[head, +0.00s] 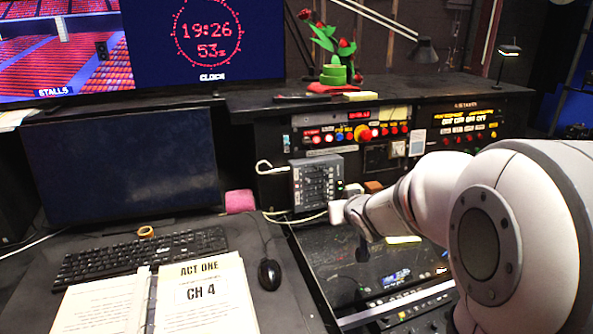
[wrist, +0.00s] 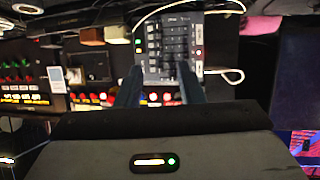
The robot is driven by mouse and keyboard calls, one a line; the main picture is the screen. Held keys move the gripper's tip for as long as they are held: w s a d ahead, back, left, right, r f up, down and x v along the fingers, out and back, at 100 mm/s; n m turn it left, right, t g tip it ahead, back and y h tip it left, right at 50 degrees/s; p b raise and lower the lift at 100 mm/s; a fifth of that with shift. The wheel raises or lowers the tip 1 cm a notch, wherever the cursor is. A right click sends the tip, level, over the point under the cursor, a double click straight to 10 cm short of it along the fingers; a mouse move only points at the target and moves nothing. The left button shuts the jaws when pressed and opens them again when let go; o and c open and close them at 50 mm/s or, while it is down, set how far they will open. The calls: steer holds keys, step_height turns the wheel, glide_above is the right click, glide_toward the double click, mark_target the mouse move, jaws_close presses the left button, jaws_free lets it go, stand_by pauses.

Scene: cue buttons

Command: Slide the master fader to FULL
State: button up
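A small grey control box (head: 316,182) with rows of dark sliders stands against the front of the black console. It also shows in the wrist view (wrist: 170,45), where it appears rotated, with small lit lamps on it. I cannot tell which slider is the master fader, nor its setting. My gripper shows in the wrist view (wrist: 160,72) with its two dark fingers apart and nothing held between them. The fingers point toward the box, and their tips overlap its near part in that view. In the head view my arm ends just right of the box; the fingers are not clear there.
A panel with a large red button (head: 364,133) and several coloured buttons is above and right of the box. Pale cables (head: 270,168) run beside it. A monitor (head: 122,165), keyboard (head: 140,254), open script (head: 190,290) and mouse (head: 270,274) occupy the left desk.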

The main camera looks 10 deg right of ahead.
mark_target(318, 168)
steer(key=w+a+t+y, duration=0.1)
steer(key=w, duration=0.4)
steer(key=w+n+t+y, duration=0.1)
steer(key=w+t, duration=0.1)
steer(key=w, duration=0.4)
steer(key=w+a+t+y, duration=0.1)
steer(key=w+t, duration=0.1)
steer(key=w, duration=0.4)
steer(key=shift+w+a+r+n+y, duration=0.25)
steer(key=shift+a+n+y, duration=0.05)
jaws_close()
